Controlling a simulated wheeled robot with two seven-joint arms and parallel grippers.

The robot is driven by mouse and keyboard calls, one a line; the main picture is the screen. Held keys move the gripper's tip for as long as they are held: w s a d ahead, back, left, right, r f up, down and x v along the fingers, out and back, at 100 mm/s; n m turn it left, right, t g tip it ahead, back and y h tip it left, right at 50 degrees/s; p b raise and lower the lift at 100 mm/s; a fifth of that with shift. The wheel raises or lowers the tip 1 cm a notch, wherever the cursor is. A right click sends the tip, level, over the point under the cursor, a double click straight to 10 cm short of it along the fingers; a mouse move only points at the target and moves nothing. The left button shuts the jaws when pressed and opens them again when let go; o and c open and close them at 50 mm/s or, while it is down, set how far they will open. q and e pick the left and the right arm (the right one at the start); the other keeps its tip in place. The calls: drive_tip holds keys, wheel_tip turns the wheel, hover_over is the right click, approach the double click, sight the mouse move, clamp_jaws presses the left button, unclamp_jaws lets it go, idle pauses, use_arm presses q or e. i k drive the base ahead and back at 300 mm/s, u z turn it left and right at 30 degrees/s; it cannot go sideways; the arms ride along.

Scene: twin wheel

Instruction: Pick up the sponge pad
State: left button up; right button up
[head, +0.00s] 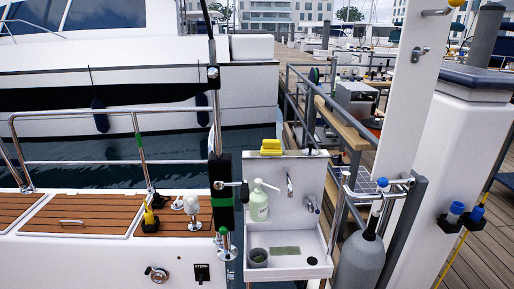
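A yellow, block-shaped pad (271,147) that looks like a sponge sits on the top ledge of the white sink unit (262,180), near the middle of the head view. A flat green pad (285,251) lies on the sink's lower shelf. I cannot tell for certain which of the two is the sponge pad, though the yellow one looks more like a sponge. Neither my left nor my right gripper shows in this view.
On the sink unit are a pale green pump bottle (259,203), a dark cup (258,257) and a metal tap (290,184). A black-sleeved post (222,195) stands close on the left, and a grey cylinder (361,262) and rails on the right.

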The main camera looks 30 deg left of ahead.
sight(270, 147)
drive_tip(key=u, duration=0.65)
drive_tip(key=i, duration=0.85)
drive_tip(key=u, duration=0.35)
